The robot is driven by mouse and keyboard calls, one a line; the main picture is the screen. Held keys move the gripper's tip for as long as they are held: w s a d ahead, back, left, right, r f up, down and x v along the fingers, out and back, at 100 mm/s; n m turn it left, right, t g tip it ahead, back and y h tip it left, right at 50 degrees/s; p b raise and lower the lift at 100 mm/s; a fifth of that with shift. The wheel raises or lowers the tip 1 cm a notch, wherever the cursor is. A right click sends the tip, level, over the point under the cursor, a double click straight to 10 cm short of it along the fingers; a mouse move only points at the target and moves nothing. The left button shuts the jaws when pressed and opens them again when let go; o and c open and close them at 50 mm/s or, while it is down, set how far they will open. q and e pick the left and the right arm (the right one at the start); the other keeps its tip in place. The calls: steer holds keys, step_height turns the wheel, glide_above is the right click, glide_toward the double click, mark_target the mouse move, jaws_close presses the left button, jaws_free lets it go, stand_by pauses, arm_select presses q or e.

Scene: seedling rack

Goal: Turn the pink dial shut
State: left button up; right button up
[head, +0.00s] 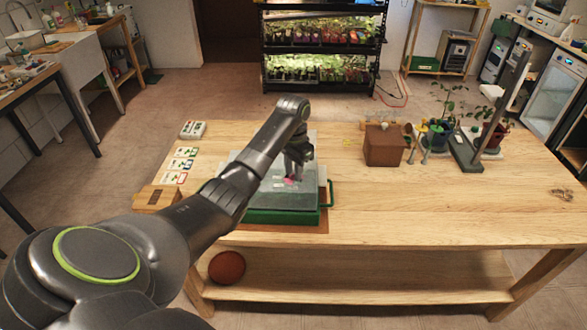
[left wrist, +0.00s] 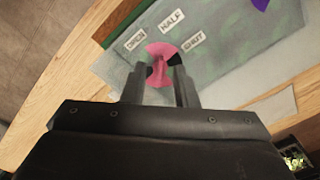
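The pink dial (left wrist: 160,49) sits on the grey, translucent lid of a green tray (head: 262,217). It also shows as a small pink spot below the gripper in the head view (head: 289,182). White labels OPEN (left wrist: 136,41), HALF (left wrist: 171,20) and SHUT (left wrist: 194,40) stand around its far side. My left gripper (left wrist: 162,67) is at the dial, its fingers apart on either side of the dial's raised pink grip. I cannot tell whether they touch it. The dial's near part is partly hidden by the fingers, and which label it points to is unclear. My right gripper is not in view.
Several picture cards (head: 182,164) lie left of the tray, near a wooden block (head: 160,197). A brown box (head: 384,146), potted plants (head: 437,137) and a dark stand (head: 467,152) are at the right.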

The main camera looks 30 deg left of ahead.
arm_select(q)
jaws_close()
steer(key=shift+r+m+p, duration=0.1)
steer(key=shift+m+p, duration=0.4)
steer(key=shift+p, duration=0.2)
steer(key=shift+r+m+p, duration=0.1)
steer(key=shift+m+p, duration=1)
steer(key=m+p, duration=0.2)
steer(key=m, duration=0.1)
steer(key=shift+f+m+p, duration=0.2)
steer(key=shift+m+p, duration=0.35)
steer(key=shift+m, duration=0.75)
